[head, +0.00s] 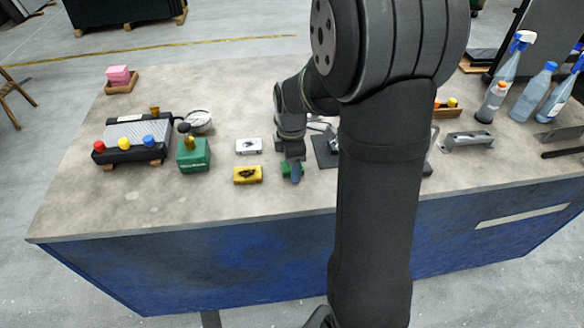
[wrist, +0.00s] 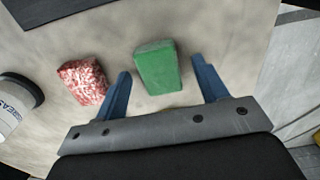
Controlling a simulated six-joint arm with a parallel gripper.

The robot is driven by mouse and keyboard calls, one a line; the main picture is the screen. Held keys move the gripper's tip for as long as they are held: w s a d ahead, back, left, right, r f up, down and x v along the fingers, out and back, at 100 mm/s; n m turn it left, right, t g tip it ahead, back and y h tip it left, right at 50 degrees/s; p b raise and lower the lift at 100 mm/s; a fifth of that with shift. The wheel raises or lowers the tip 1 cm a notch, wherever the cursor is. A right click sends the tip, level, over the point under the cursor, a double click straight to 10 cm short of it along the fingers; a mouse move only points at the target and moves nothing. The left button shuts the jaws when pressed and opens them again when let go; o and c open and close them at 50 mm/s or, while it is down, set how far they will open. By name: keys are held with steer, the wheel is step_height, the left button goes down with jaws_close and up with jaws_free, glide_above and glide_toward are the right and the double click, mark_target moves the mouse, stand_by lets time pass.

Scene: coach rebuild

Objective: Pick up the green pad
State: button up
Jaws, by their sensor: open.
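The green pad (wrist: 157,68) lies on the worktop and shows whole in the wrist view as a flat block. My gripper (wrist: 160,67) is open, with one blue finger on each side of the pad. A small gap shows between the pad and each finger. How far the fingertips are above the worktop is hard to tell. In the head view my gripper (head: 293,176) is pointed down at the pad (head: 286,170), and a blue finger covers part of it.
A red-and-white speckled pad (wrist: 83,80) lies just outside the left finger. A white grease container (wrist: 14,108) is farther left. A yellow block (head: 247,175) and a white block (head: 248,146) sit left of my gripper. The front worktop is clear.

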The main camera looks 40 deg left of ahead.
steer(key=shift+f, duration=0.2)
steer(key=c, duration=1)
steer(key=shift+c, duration=0.2)
steer(key=shift+r, duration=0.1)
step_height(320, 180, up, 4)
steer(key=shift+r, duration=0.15)
steer(key=w+d+r, duration=0.3)
steer(key=d+r, duration=0.3)
steer(key=d, duration=0.5)
steer(key=shift+w+r, duration=0.25)
